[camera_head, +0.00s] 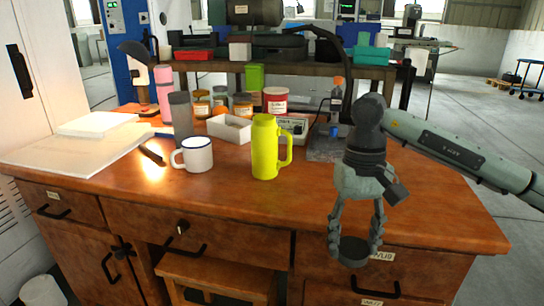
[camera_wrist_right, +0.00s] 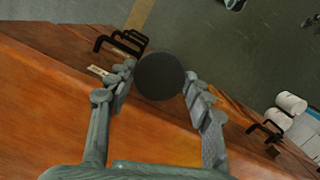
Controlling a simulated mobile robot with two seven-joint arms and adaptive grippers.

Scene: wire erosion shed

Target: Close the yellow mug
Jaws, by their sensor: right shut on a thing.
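The yellow mug (camera_head: 264,150) stands upright on the wooden desk, its handle to the right. I cannot make out clearly whether its top is covered. My right gripper (camera_head: 352,244) points down at the front right of the desk, to the right of the mug and nearer the camera. It is shut on a dark round lid (camera_head: 352,253), held between the fingertips beyond the front edge of the desk. The lid also shows as a black disc in the right wrist view (camera_wrist_right: 160,76). My left gripper is not in view.
A white mug (camera_head: 194,155) stands left of the yellow mug. A white tray (camera_head: 229,128), several jars and a red tin (camera_head: 275,100) stand behind it. A grey bottle (camera_head: 181,118) and boards (camera_head: 80,150) are at left. The desk (camera_head: 400,215) is clear at front right.

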